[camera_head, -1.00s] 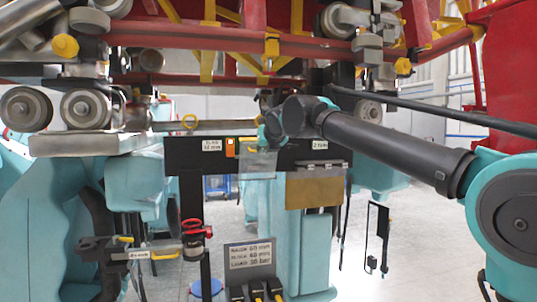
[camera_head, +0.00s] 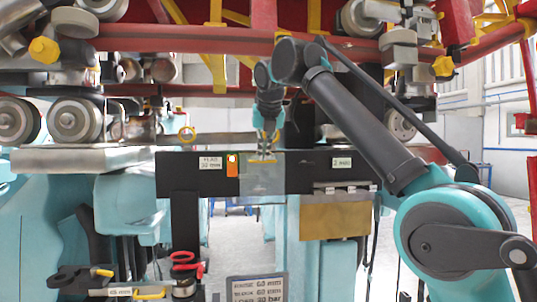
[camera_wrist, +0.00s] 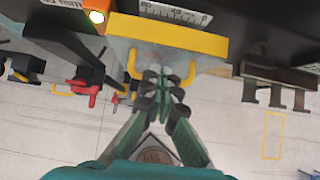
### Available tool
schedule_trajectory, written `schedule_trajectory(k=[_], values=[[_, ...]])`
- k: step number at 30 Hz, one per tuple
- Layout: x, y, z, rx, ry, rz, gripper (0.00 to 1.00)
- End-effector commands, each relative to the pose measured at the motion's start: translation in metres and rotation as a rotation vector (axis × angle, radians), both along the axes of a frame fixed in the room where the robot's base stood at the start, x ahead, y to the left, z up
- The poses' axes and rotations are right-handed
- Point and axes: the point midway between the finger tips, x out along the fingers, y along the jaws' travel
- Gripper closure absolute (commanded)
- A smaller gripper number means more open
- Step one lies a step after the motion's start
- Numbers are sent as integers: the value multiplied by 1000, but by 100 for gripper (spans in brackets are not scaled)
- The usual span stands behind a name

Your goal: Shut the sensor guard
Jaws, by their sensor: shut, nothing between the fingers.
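A clear panel (camera_head: 262,180), which looks like the sensor guard, hangs on the front of the black crossbar. In the wrist view it has a yellow bar (camera_wrist: 170,38) along one edge and a yellow handle (camera_wrist: 133,66) below it. My gripper (camera_head: 266,150) points down at the panel's top in the head view. In the wrist view my gripper (camera_wrist: 163,78) is shut and empty, its fingertips between the visible ends of the handle and covering its middle. I cannot tell whether they touch it. How far open the panel stands is unclear.
The black crossbar (camera_head: 305,172) carries labels and an orange lamp (camera_head: 232,164). A tan plate (camera_head: 335,221) hangs right of the panel. A red clamp (camera_head: 187,264) and a sign (camera_head: 257,287) are lower down. Red track with wheels (camera_head: 75,120) runs above.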

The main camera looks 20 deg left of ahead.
Motion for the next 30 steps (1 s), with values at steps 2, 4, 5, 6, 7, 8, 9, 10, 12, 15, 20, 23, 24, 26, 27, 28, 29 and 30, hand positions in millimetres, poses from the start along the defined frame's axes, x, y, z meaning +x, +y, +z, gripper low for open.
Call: schedule_trajectory(k=[2,4,5,6,7,8,9,10,12,15,20,23,24,26,27,28,29,30], values=[[4,4,-2,-1,-1,-2,100],[4,4,-2,-2,2,-2,100],[3,4,-2,-3,3,-2,100],[4,4,-2,-4,2,-3,100],[4,4,-2,-4,2,-3,100],[4,4,-2,-4,2,-3,100],[4,5,-3,-3,2,-3,100],[4,5,-3,-3,2,-3,100],[5,5,-3,-3,2,-3,100],[5,4,-3,-4,1,-3,100],[4,4,-2,-3,1,-4,100],[-1,2,0,-3,0,-5,100],[-3,1,1,-3,1,-5,100],[-8,-2,2,-3,1,-5,100],[-12,-4,4,-4,2,-5,100],[-15,-5,5,-4,3,-6,100],[-17,-5,5,-4,4,-7,100],[-19,-7,7,-4,3,-8,100]])
